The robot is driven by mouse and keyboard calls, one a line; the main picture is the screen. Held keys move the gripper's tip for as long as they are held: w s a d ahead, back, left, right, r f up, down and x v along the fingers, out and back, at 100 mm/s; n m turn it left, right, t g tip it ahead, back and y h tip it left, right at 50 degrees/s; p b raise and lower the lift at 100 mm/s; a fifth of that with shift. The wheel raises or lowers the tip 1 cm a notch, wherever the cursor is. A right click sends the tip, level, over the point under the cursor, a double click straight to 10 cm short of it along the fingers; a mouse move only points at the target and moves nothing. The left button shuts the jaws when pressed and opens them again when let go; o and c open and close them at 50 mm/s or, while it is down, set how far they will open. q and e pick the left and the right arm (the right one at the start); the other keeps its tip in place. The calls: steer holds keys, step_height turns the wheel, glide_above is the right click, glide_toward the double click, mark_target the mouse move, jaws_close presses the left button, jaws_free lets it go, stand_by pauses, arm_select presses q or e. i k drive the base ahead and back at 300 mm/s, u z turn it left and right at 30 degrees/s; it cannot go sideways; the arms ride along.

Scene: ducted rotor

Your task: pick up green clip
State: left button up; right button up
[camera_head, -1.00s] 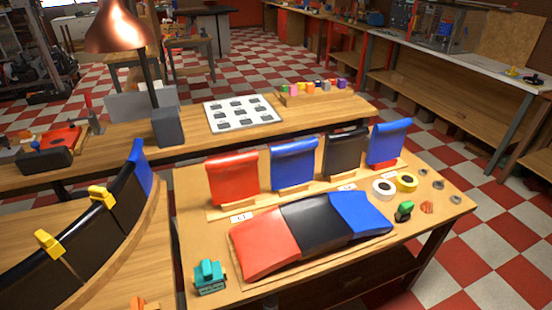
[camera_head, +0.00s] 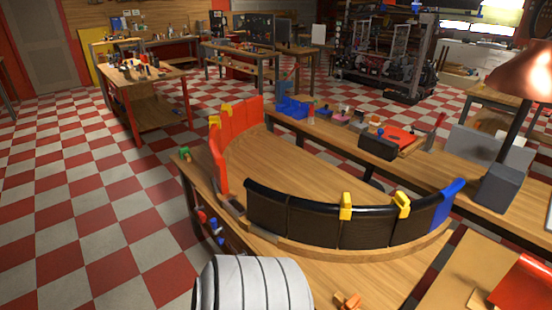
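A small green piece (camera_head: 185,154), which looks like a green clip, sits at the left end of the curved wooden bench (camera_head: 290,165), beside the red panels. It is too small to make out its shape. Yellow clips (camera_head: 346,206) grip the top edge of the black curved panels (camera_head: 310,220), and more yellow clips (camera_head: 214,122) are on the red curved panels (camera_head: 240,122). An orange clip (camera_head: 347,300) lies on the near wood at the bottom. Neither of my grippers is in view.
A white ribbed cylinder at the bottom centre hides part of the near bench; it may be part of my arm. A long bench with a blue bin (camera_head: 293,107) and a black toolbox (camera_head: 378,146) runs behind. The checkered floor on the left is clear.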

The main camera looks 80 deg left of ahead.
mark_target(185, 150)
steer(key=u, duration=2.85)
steer(key=k, duration=0.55)
steer(key=u, duration=0.2)
steer(key=i, duration=0.85)
steer(key=u, duration=1.1)
steer(key=i, duration=1.25)
steer(key=u, duration=0.15)
